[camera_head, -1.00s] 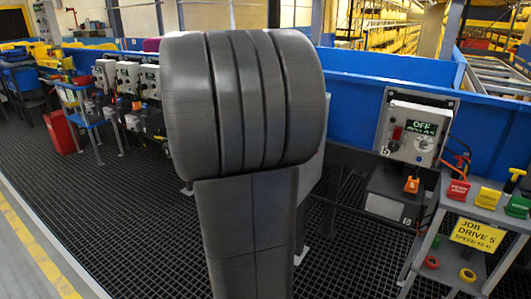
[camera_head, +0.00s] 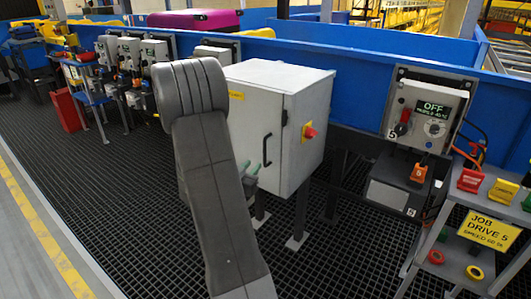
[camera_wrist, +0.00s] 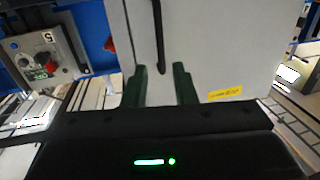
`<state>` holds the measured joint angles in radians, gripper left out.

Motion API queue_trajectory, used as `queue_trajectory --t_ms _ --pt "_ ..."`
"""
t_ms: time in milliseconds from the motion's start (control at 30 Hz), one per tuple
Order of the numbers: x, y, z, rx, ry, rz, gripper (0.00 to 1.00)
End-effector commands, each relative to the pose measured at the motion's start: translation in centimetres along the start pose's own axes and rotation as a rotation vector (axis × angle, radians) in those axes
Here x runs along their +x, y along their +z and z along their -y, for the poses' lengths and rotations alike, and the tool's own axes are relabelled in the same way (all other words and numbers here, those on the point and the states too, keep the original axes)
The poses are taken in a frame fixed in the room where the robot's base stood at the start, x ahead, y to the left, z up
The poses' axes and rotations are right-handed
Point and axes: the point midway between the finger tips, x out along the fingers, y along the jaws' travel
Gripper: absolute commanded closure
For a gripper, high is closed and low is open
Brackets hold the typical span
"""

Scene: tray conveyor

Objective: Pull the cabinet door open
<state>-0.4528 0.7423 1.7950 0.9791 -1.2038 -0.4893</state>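The grey-white cabinet (camera_head: 285,105) stands on legs, with its door shut. A black vertical bar handle (camera_head: 267,149) is on the door. In the wrist view, the door (camera_wrist: 215,45) fills the upper middle, with the handle (camera_wrist: 159,38) running down toward my gripper. My gripper (camera_head: 250,169) is mostly hidden behind my arm in the head view; its green fingertips show just left of and below the handle. In the wrist view, my gripper (camera_wrist: 166,78) is open, and the handle's end appears between its fingers. I cannot tell whether they touch it.
A red rotary switch (camera_head: 309,132) on a yellow plate is on the cabinet's side. A control box reading OFF (camera_head: 428,112) is to the right, beside a shelf stand (camera_head: 470,255). A blue conveyor wall (camera_head: 360,85) runs behind. A pink case (camera_head: 195,20) rests farther back. The dark grid floor in front is clear.

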Motion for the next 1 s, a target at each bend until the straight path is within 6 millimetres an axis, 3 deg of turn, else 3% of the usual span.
queue_trajectory --t_ms 300,500,933,1000 --pt "6.9 0.1 -0.1 0.002 0.002 -0.001 0.75" --pt "9.7 0.0 0.0 0.001 -0.001 -0.001 0.75" --pt "10.7 0.0 0.0 0.000 -0.002 0.001 0.75" --pt "10.7 0.0 0.0 0.000 -0.002 0.001 0.87"
